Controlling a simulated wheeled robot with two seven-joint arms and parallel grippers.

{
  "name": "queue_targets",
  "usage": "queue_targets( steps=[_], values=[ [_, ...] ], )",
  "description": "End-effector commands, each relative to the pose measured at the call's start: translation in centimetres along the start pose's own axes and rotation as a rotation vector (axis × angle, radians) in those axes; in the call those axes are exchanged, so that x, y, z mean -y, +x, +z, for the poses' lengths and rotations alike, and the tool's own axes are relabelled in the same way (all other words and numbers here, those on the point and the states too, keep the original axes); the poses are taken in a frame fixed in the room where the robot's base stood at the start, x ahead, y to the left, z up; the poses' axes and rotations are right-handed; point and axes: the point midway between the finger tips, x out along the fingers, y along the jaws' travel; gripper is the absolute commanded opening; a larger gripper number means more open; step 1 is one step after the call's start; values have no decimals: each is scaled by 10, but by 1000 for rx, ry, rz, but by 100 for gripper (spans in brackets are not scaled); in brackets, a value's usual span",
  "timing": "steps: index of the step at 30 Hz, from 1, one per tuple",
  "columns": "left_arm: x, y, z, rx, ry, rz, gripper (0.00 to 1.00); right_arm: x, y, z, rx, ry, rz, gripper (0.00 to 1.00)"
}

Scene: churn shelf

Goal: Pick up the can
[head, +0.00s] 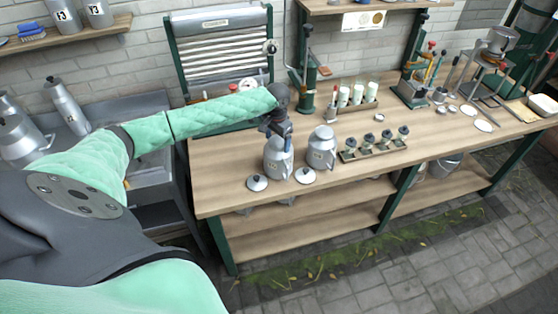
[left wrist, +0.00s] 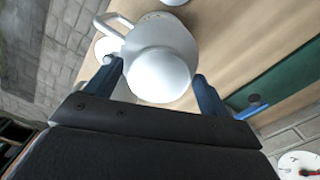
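Two grey metal cans with handles stand upright on the wooden workbench. The left can (head: 278,160) is under my left gripper (head: 282,135); the right can (head: 321,150) stands close beside it. In the left wrist view the can (left wrist: 160,75) has its pale round top between the two blue fingers of my left gripper (left wrist: 158,80), with its loop handle at upper left. The fingers are spread wide, one on each side; contact is not clear. The can appears to rest on the bench. My right gripper is out of view.
Two round lids (head: 257,183) and (head: 305,175) lie at the bench's (head: 225,165) front edge. A rack of small bottles (head: 375,150) stands to the right, a tray of white cups (head: 357,98) behind. A louvred metal unit (head: 218,60) stands behind the arm.

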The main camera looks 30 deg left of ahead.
Motion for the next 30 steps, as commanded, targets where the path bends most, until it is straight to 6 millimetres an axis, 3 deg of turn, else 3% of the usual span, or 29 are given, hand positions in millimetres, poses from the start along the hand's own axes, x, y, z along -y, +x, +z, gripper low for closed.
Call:
queue_targets(
  steps=[2, 12, 23, 30],
  values=[
    [0, 0, 0, 0, 0, 0, 65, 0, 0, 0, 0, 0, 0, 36],
    [0, 0, 0, 0, 0, 0, 0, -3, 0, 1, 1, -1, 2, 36],
    [0, -3, -1, -2, 0, 0, 0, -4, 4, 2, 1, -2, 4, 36],
    [0, -25, -1, -4, 1, -1, 0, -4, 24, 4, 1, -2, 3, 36]
  ],
)
